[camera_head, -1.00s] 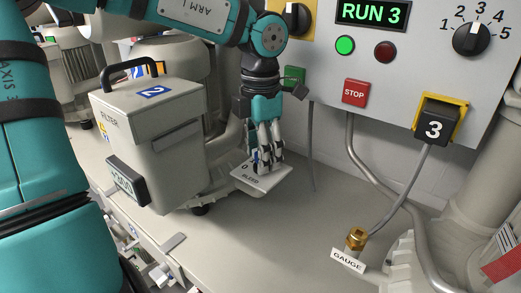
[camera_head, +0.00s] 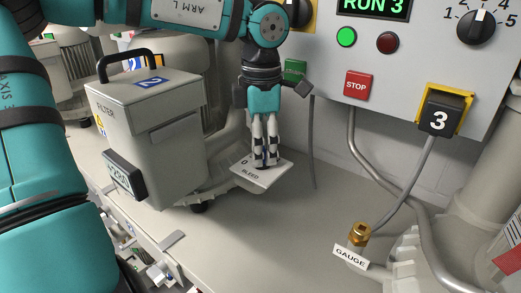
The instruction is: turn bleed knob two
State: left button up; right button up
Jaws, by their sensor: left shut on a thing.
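The bleed plate (camera_head: 264,181) is a pale tilted plate with a "0" mark and the word BLEED, beside the filter box marked 2 (camera_head: 150,125). My left gripper (camera_head: 266,163) points down at the middle of this plate, with its fingers shut around the bleed knob. The fingers hide nearly all of the knob, so its pointer and angle cannot be read. The filter box carries a small dark display (camera_head: 124,175) on its front; its digits are too blurred to read surely. My right gripper is not in view.
A brass gauge fitting (camera_head: 358,235) stands at front right. The bench between is clear.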

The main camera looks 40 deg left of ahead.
pick_arm(q)
jog(key=m, duration=0.4)
jog(key=shift+w+d+m+b, duration=0.1)
jog(key=shift+m+b, duration=0.2)
jog(key=shift+b, duration=0.1)
jog(key=shift+m, duration=1.7)
jog(key=o, duration=1.2)
jog(key=shift+d, duration=0.1)
jog(key=shift+c, duration=0.2)
notch_tip(320, 180, up, 12)
